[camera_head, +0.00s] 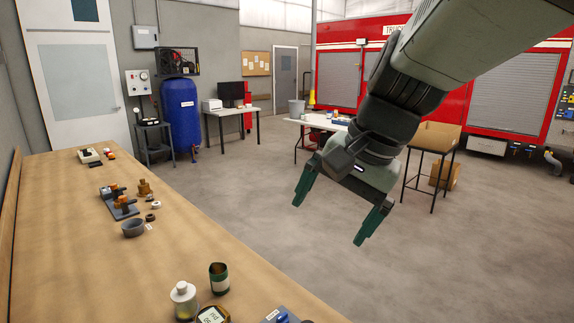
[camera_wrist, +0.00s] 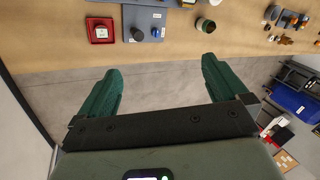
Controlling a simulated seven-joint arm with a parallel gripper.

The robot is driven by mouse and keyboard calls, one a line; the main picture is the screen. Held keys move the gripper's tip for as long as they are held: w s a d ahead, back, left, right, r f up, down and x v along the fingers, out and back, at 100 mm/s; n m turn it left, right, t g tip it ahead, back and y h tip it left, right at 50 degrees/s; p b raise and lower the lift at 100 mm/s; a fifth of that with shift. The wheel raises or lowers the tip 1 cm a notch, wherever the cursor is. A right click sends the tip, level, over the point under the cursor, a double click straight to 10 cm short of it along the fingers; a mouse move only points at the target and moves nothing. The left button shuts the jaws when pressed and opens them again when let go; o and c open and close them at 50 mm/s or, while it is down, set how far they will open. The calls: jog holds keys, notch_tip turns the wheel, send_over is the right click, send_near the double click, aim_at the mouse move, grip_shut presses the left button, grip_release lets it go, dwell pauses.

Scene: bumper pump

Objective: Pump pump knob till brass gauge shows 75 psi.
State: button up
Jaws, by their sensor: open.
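My gripper (camera_head: 341,209) is open and empty, held in the air to the right of the wooden bench, over the floor. In the wrist view its two green fingers (camera_wrist: 158,82) are spread wide, with the bench edge beyond them. A round gauge with a yellowish rim and a psi face (camera_head: 212,315) is cut off at the bottom of the head view; its reading is not legible. In the wrist view a grey plate (camera_wrist: 146,17) carries a black round knob (camera_wrist: 137,34) and small blue parts. I cannot tell which part is the pump knob.
A green can (camera_head: 219,279) and a white-topped bottle (camera_head: 183,299) stand near the psi gauge. A grey bowl (camera_head: 133,228) and brass fittings (camera_head: 145,188) lie farther along the bench (camera_head: 90,270). Mid-bench is clear.

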jog(key=s+d+n+t+h, duration=0.3)
jog(key=s+d+n, duration=0.1)
jog(key=s, duration=0.9)
jog(key=shift+s+d+r+n+h, duration=0.2)
jog(key=shift+s+n+h, duration=0.1)
jog(key=shift+n, duration=0.6)
jog(key=shift+c, duration=0.5)
jog(key=shift+w, duration=0.1)
grip_shut()
